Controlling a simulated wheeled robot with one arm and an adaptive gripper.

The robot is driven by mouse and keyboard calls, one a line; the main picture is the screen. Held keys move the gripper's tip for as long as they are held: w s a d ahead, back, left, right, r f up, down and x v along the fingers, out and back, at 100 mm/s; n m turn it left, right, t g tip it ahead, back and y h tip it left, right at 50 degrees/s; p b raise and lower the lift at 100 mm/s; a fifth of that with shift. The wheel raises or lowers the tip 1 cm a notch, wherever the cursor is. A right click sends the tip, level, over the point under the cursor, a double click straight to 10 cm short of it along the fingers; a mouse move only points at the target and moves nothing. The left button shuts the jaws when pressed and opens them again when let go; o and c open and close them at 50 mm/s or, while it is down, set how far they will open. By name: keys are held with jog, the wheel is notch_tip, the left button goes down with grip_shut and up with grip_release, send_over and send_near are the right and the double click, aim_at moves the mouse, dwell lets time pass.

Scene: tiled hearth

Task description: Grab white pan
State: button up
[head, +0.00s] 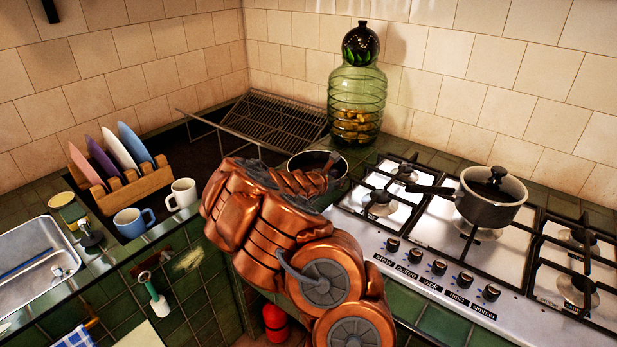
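A round pan (308,159) with a pale rim and dark inside sits in the corner, left of the hob, partly hidden by my copper-coloured arm. It may be the white pan; its outer side and handle are not clear from here. The dark end of my gripper (331,166) is at the pan's right part, over or at its rim. I cannot tell whether it touches. The fingers are small, dark and mostly hidden by my arm, so their opening does not show.
A grey saucepan (490,200) stands on the gas hob (418,226), its handle pointing left. A big green glass jar (357,95) stands behind the pan. A wire rack (270,122), a plate rack (128,188), a white mug (182,194) and a blue mug (134,222) are left.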

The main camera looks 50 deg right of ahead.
jog(key=shift+x, duration=0.95)
jog(key=shift+p+x, duration=0.4)
jog(key=shift+x, duration=0.35)
jog(key=shift+f, duration=0.1)
grip_shut()
